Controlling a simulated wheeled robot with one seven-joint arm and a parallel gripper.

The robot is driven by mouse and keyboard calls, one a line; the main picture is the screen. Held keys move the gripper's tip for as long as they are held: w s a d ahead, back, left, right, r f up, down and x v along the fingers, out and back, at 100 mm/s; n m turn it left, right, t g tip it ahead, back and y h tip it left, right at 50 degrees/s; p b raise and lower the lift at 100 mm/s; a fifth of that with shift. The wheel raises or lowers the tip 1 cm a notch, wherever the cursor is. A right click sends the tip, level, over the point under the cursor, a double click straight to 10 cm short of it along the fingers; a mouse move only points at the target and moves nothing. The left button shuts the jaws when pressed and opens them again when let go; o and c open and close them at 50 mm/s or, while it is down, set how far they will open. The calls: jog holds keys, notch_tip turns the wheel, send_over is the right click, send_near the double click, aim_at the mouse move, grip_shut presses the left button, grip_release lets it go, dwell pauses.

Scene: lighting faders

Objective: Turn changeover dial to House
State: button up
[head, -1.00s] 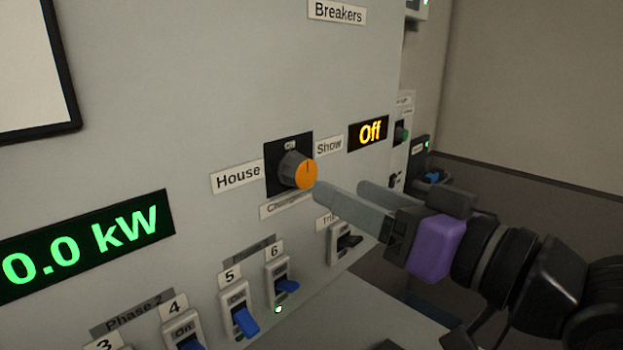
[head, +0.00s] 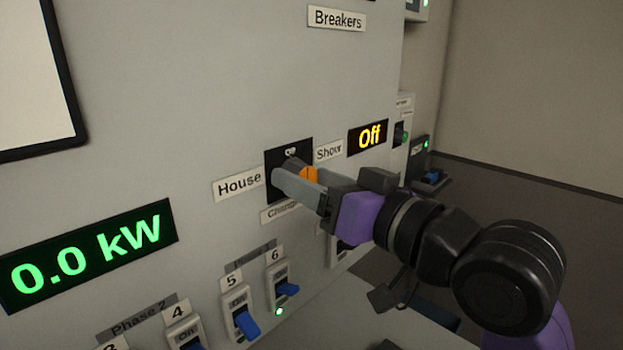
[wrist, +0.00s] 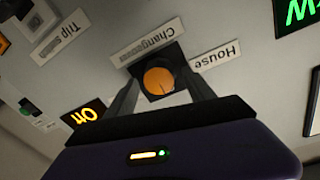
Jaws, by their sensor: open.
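The changeover dial has an orange face and shows in the wrist view (wrist: 158,80) between my two fingers. In the head view only part of its orange face (head: 309,175) shows, the rest hidden by my finger. A House label (head: 239,184) is left of the dial and a Show label (head: 329,150) is to its right.
Below stand breaker switches with blue levers, such as switch 5 (head: 246,324) and switch 6 (head: 287,289). A green display (head: 88,256) reads 0.0 kW at left. A Trip label (wrist: 62,38) shows in the wrist view.

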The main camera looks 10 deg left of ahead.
grip_shut()
jog(key=shift+f+b, duration=0.1)
jog(key=shift+b, duration=0.25)
jog(key=n+y+b, duration=0.1)
jog(key=n+b, duration=0.9)
jog(key=n, duration=0.2)
jog(key=shift+f, duration=0.15)
jog(key=shift+s+n+b, duration=0.1)
jog(key=shift+n+b, duration=0.2)
